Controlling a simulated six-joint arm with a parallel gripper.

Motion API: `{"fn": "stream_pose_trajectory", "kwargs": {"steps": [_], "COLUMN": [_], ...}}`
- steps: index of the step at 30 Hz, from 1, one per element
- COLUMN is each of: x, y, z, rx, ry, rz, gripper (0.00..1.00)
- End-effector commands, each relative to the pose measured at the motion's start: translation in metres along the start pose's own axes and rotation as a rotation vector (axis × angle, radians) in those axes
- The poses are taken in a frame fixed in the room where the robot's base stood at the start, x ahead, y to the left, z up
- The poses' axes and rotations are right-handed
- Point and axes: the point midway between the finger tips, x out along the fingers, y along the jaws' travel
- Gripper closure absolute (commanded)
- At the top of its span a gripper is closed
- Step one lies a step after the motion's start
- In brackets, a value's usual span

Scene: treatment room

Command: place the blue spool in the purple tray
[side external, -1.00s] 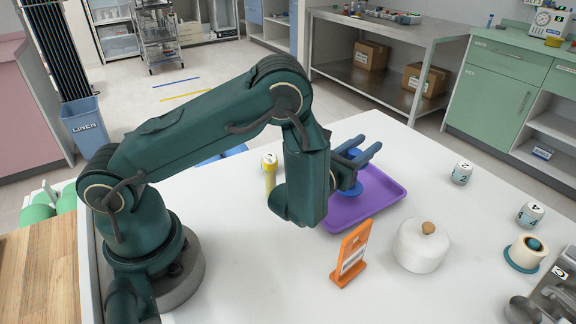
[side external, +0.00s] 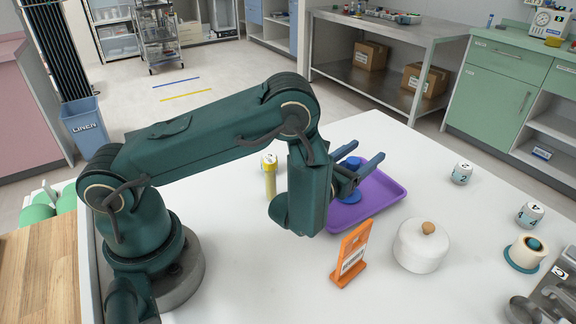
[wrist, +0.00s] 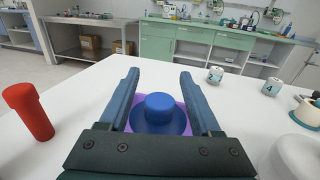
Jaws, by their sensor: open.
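The blue spool (side external: 349,195) stands upright in the purple tray (side external: 384,204). In the wrist view its rounded top and wide flange (wrist: 160,121) show between my fingers, with a strip of the tray (wrist: 180,101) behind it. My gripper (side external: 378,150) is open, with one finger on either side of the spool and gaps to its top. The fingers also show in the wrist view (wrist: 159,75). My forearm hides the tray's left part in the side view.
A white lidded pot (side external: 421,246) and an orange sign stand (side external: 350,256) are in front of the tray. A yellow bottle (side external: 270,181) stands left of my wrist. A red bottle (wrist: 29,111) is left in the wrist view. Numbered cans (side external: 462,173) stand to the right.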

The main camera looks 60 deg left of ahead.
Motion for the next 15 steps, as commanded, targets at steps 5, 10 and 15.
{"fn": "stream_pose_trajectory", "kwargs": {"steps": [5,10,15], "x": [-0.009,-0.041,-0.076], "y": [-0.001,-0.002,-0.002], "z": [0.001,0.001,0.001], "rx": [0.001,0.005,0.005], "ry": [0.004,0.006,0.006], "rz": [-0.002,-0.007,-0.008], "gripper": [0.35,0.35,0.35]}}
